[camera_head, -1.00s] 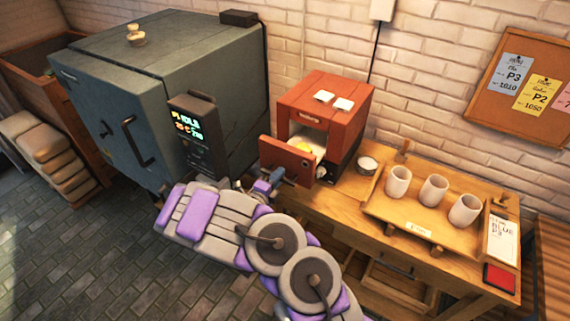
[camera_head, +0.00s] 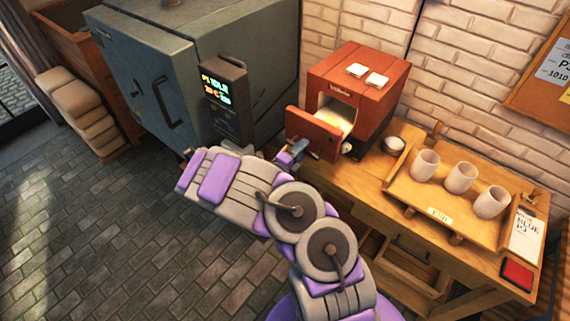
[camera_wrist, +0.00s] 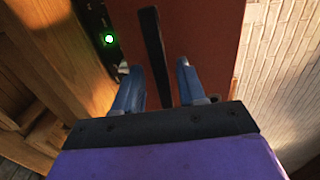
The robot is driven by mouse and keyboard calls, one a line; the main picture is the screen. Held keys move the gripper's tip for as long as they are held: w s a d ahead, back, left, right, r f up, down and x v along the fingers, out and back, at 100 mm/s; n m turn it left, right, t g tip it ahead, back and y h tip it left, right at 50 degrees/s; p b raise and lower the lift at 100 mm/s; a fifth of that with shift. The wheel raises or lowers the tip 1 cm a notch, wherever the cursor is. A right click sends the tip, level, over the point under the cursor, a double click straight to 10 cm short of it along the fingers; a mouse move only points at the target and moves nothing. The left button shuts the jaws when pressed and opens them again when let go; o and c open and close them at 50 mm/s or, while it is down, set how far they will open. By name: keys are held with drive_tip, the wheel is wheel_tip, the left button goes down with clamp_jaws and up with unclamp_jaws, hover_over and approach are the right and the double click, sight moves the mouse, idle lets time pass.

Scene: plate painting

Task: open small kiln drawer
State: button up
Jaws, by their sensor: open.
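The small red kiln (camera_head: 357,90) stands on the wooden bench. Its red front (camera_head: 313,134) stands out from the body on the left, and a lit opening (camera_head: 338,113) shows beside it. My gripper (camera_head: 290,155) is at the outer side of this red front. In the wrist view my gripper (camera_wrist: 158,82) is open, with its two blue fingers apart. A dark bar handle (camera_wrist: 155,55) on the red panel (camera_wrist: 205,35) runs between the fingers. Whether the fingers touch it I cannot tell.
The large grey kiln (camera_head: 200,50) with a lit display stands to the left. A small white bowl (camera_head: 394,145) and a tray (camera_head: 450,221) with three white cups are on the bench to the right. The tiled floor (camera_head: 120,230) in front is clear.

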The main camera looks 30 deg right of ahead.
drive_tip(key=p+v, duration=0.1)
drive_tip(key=v, duration=1.5)
drive_tip(key=shift+s+a+p, duration=0.15)
drive_tip(key=shift+a+p, duration=0.2)
drive_tip(key=s+d+r+m+g+y+b, duration=0.15)
drive_tip(key=s+d+r+m+g, duration=0.25)
drive_tip(key=s+r+m+g, duration=0.55)
drive_tip(key=s+d+r+m+g+y+b, duration=0.1)
drive_tip(key=s+d+r+m+g+y, duration=0.2)
drive_tip(key=s+m, duration=0.75)
drive_tip(key=s+a+r+m+t+y+b, duration=0.1)
drive_tip(key=s+a+m+y, duration=0.4)
drive_tip(key=m, duration=0.5)
drive_tip(key=s+a+r+m+t+y+b, duration=0.1)
drive_tip(key=s+a+m+t+y+b, duration=0.1)
drive_tip(key=s+a+m+y, duration=0.4)
drive_tip(key=a+m+t+y, duration=0.1)
drive_tip(key=a+m, duration=0.3)
drive_tip(key=shift+a+r+m+b, duration=0.15)
drive_tip(key=shift+a+m+b, duration=0.15)
drive_tip(key=shift+b, duration=0.1)
drive_tip(key=shift+d, duration=0.1)
